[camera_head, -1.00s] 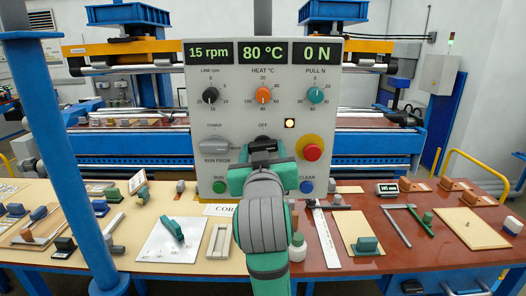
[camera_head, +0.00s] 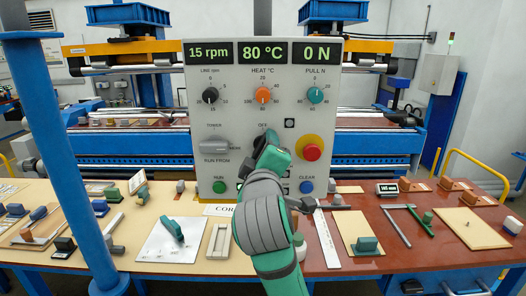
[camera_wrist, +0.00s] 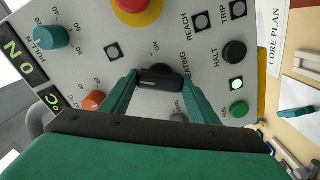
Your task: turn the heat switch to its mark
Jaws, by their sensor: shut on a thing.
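The heat switch (camera_wrist: 162,78) is a black bar handle on the grey panel (camera_wrist: 75,75), with lettering ending in "ATING" beside it. My gripper (camera_wrist: 160,82) is shut on this handle, one green finger at each end of it. In the head view, my gripper (camera_head: 266,148) is at the panel just below the "OFF" label and tilted. It mostly hides the switch there, so I cannot read its angle against the marks. The display above (camera_head: 263,52) reads 80 °C, and the orange heat dial (camera_head: 263,95) sits below it.
A red emergency button (camera_head: 312,152) on a yellow base stands out to the right of my gripper. A blue post (camera_head: 60,150) stands at the left. Tools and parts cover the table below.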

